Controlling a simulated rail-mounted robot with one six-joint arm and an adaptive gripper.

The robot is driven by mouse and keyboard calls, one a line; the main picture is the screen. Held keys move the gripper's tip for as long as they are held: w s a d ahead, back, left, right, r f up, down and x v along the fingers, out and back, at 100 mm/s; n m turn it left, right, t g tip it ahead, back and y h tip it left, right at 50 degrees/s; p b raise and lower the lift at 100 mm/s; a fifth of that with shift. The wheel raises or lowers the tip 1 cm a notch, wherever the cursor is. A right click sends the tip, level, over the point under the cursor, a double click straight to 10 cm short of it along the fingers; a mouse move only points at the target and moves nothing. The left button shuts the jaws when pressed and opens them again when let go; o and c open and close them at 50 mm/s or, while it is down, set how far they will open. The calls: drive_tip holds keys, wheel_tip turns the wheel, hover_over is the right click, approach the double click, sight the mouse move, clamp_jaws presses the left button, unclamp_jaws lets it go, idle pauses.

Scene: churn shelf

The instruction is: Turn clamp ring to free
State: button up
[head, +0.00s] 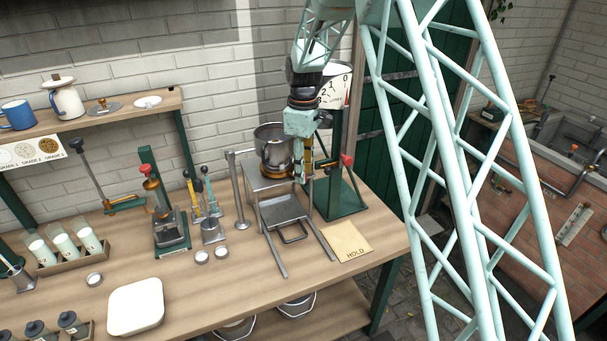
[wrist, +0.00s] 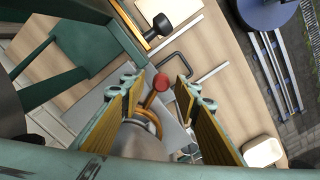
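The clamp ring (wrist: 150,118) looks like a brass-coloured band around a grey metal part, with a short lever ending in a red knob (wrist: 161,83). In the wrist view the knob shows between the two fingers of my gripper (wrist: 157,86). The fingers are open, with yellow-lined pads, and a gap shows on both sides of the knob. In the head view my gripper (head: 304,172) points down at the right side of the steel pot (head: 272,148), which has a brass-coloured band (head: 274,173) low on it. My gripper partly hides that side of the pot.
The pot stands on a grey metal stand (head: 280,211). Right behind my gripper is a dial scale (head: 335,85) on a green stand (head: 342,198), with another red knob (head: 347,160). A metal post (head: 237,190) stands left. A HOLD card (head: 346,241) lies in front.

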wheel_tip(320, 180, up, 11)
drive_tip(key=shift+f, duration=0.15)
idle(0.4)
idle(0.5)
drive_tip(key=s+d+r+m+t+b, duration=0.1)
drive_tip(key=s+d+r+m, duration=0.15)
drive_tip(key=s+r, duration=0.45)
drive_tip(key=s+d+r+m+b, duration=0.2)
drive_tip(key=s+d+r, duration=0.15)
drive_tip(key=s, duration=0.65)
drive_tip(key=s+d+r+m+t+b, duration=0.1)
drive_tip(key=s+d+r+m, duration=0.15)
drive_tip(key=s+r, duration=0.45)
drive_tip(key=s+d+f+m+b, duration=0.1)
drive_tip(key=s+d+f+m, duration=0.1)
drive_tip(key=s, duration=0.9)
drive_tip(key=s+d+f+m+t+b, duration=0.1)
drive_tip(key=s+d+f+m+b, duration=0.1)
drive_tip(key=s, duration=0.9)
drive_tip(key=s+d+f+m+t+b, duration=0.1)
drive_tip(key=s+f, duration=0.3)
drive_tip(key=s, duration=0.7)
drive_tip(key=shift+s+d+m, duration=0.35)
drive_tip(key=shift+d+m, duration=0.05)
drive_tip(key=shift+m, duration=0.1)
